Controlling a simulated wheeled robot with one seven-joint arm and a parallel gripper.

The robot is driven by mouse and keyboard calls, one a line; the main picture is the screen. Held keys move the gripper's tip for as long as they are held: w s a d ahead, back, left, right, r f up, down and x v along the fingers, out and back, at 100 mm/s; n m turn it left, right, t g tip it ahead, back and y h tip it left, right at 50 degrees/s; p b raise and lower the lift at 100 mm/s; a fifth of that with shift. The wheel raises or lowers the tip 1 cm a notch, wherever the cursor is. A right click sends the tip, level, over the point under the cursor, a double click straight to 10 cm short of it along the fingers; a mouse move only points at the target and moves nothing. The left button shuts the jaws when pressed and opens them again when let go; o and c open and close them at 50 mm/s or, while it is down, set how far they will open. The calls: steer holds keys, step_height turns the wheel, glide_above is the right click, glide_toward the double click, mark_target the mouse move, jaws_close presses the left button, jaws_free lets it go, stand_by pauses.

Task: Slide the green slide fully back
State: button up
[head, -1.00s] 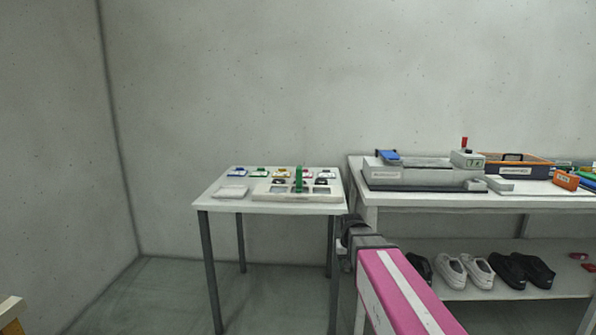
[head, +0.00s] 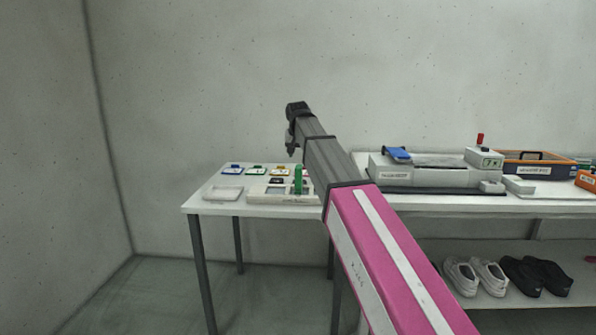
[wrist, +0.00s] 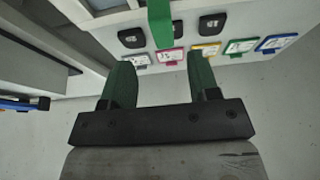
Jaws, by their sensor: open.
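The green slide (head: 298,180) stands upright as a tall green post on a pale panel (head: 262,198) on the small white table. It also shows at the top of the wrist view (wrist: 160,24), between and beyond my fingertips. My gripper (head: 291,150) is above the panel in the head view, with its fingers small and hard to make out there. In the wrist view my gripper (wrist: 160,68) is open, with its two dark green fingers apart and nothing between them. I see no contact with the slide. My arm hides the right part of the panel.
A white plate (head: 224,193) lies at left. A grey machine with a blue part (head: 398,154) stands on the bench at right. Shoes (head: 490,274) sit on the shelf below.

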mark_target(298, 166)
steer(key=x, duration=1)
steer(key=shift+w+a, duration=0.2)
steer(key=shift+w, duration=0.15)
jaws_close()
steer(key=shift+a, duration=0.1)
